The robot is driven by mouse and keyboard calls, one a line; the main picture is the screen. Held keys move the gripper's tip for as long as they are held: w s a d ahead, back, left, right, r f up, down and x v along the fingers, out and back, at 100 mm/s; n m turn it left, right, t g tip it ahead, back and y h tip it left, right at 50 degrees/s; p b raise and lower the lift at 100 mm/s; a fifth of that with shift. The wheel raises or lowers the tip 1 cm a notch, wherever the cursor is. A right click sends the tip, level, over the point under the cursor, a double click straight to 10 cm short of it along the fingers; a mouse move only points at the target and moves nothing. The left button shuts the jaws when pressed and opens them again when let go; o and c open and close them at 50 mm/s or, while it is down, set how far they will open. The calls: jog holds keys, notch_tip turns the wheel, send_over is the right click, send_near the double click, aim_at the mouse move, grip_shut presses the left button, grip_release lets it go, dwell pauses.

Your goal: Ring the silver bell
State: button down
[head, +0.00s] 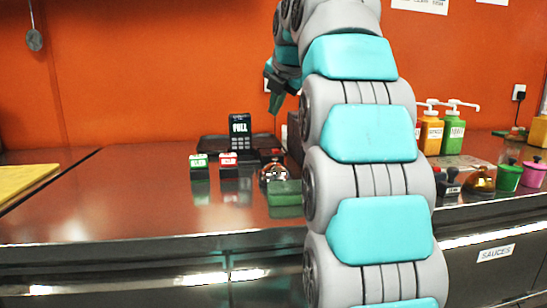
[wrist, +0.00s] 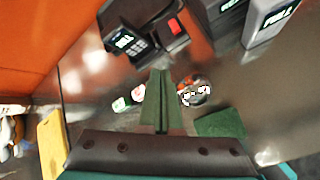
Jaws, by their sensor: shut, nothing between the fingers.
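The silver bell (head: 273,173) stands on the steel counter, left of my arm in the head view. It looks shiny, with a dark upper part. In the wrist view the silver bell (wrist: 195,91) lies just right of my fingertips. My gripper (head: 275,103) hangs in the air above the counter, well above the bell and apart from it, partly hidden behind my arm. In the wrist view my gripper (wrist: 161,75) has its green fingers together, with nothing between them.
A green-topped box (head: 199,167) and red-topped box (head: 228,166) stand left of the bell. A green block (head: 285,195) sits close in front. A labelled keypad device (head: 240,131) stands behind. A gold bell (head: 481,180) and sauce bottles (head: 432,133) are right. The left counter is mostly clear.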

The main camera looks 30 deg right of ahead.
jog(key=shift+f, duration=0.1)
notch_tip(320, 180, down, 9)
jog(key=b, duration=0.6)
dwell(2.1)
jog(key=shift+f+b, duration=0.3)
jog(key=shift+b, duration=0.15)
jog(key=shift+f+b, duration=0.4)
dwell(0.6)
jog(key=shift+r, duration=0.1)
jog(key=shift+r+p, duration=0.5)
jog(key=shift+r, duration=0.25)
jog(key=shift+r+p, duration=1.7)
jog(key=shift+r, duration=0.85)
